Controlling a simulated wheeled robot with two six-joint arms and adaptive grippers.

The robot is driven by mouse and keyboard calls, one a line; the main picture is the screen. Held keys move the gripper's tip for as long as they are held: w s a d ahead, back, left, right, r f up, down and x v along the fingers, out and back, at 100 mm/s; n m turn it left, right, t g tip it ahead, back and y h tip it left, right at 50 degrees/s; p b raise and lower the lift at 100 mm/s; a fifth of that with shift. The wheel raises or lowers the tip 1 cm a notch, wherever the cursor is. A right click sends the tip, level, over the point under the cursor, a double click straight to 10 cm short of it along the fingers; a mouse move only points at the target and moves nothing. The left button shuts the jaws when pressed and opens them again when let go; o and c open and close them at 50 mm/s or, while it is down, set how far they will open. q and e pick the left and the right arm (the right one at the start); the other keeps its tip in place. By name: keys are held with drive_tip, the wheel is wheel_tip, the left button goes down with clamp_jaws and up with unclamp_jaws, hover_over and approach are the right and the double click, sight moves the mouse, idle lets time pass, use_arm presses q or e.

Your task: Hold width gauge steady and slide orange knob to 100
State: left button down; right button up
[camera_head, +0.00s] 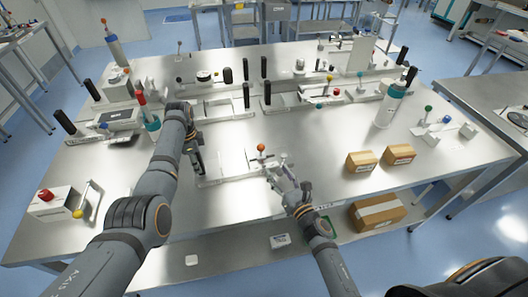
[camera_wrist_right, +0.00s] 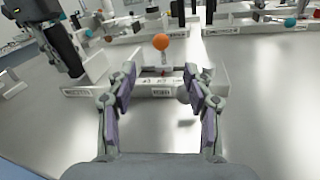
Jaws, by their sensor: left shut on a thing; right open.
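The width gauge (camera_head: 235,180) is a low white rail near the table's front; it also shows in the right wrist view (camera_wrist_right: 104,89). Its orange knob (camera_head: 261,148) stands on a short upright post towards the gauge's right part, and shows clearly in the right wrist view (camera_wrist_right: 161,41). My left gripper (camera_head: 198,160) is shut at the gauge's left end, on its black handle (camera_wrist_right: 60,47), which is partly hidden in the head view. My right gripper (camera_head: 279,172) is open and empty, in front of the knob; its fingers (camera_wrist_right: 167,76) flank the knob's line without touching it.
Two cardboard boxes (camera_head: 361,162) stand right of my right gripper. A white bottle (camera_head: 390,104) stands behind them. Other gauges with black handles (camera_head: 246,95) line the back. A box with a red button (camera_head: 50,202) is at front left. The front strip of the table is mostly clear.

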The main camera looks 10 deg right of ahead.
sight(263, 150)
drive_tip(key=x, duration=1.1)
drive_tip(key=shift+w+a, duration=0.1)
drive_tip(key=shift+w, duration=0.1)
clamp_jaws()
